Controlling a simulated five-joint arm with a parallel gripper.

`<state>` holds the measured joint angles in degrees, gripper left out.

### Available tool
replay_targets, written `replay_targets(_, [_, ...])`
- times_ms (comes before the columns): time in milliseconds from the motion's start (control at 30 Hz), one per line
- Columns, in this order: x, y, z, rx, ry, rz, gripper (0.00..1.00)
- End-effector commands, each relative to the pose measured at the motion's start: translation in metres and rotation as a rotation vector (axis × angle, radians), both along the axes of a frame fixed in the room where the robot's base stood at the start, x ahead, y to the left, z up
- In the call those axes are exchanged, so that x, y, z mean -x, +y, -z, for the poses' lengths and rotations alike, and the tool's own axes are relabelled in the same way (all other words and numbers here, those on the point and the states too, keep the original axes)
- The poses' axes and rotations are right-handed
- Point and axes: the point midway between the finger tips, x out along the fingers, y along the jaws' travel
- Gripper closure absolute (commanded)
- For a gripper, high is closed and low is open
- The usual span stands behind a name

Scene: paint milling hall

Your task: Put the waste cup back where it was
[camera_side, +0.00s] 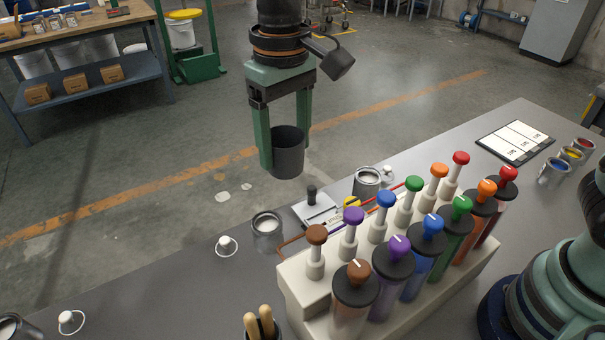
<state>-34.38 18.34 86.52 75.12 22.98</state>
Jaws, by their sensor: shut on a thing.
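The waste cup appears to be the dark grey, open-topped cup (287,154) held upright in the air in the side view. My gripper (284,140) points down with its two green fingers on either side of the cup, shut on it. The cup shows against the floor, past the bench's far edge in the picture; its height and whether it is over the bench cannot be told. Its inside is mostly dark. The place where it stood before is not clearly marked in this view.
A pale rack (390,285) with several coloured-knob jars fills the bench's middle. Metal cans with white contents (267,226) (367,180) stand behind it. A small white knob (226,243) sits in a white ring. A clipboard (514,141) lies at right.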

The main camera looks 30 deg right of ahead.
Motion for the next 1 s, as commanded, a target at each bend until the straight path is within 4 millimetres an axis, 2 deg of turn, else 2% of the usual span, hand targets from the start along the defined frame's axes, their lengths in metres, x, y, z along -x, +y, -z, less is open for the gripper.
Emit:
replay_targets(33, [0.004,0.024,0.002,0.001,0.001,-0.011,0.90])
replay_targets(100, [0.011,0.050,0.004,0.001,0.001,-0.009,0.90])
replay_targets(200, [0.021,0.081,0.006,0.000,0.001,-0.008,0.90])
replay_targets(333, [0.031,0.106,0.009,0.001,0.001,-0.004,0.90])
replay_targets(467, [0.036,0.115,0.017,0.001,0.002,-0.001,0.90])
replay_targets(567, [0.036,0.115,0.034,0.003,0.003,0.000,0.90])
replay_targets(1000, [0.036,0.114,0.139,0.004,0.003,0.000,0.90])
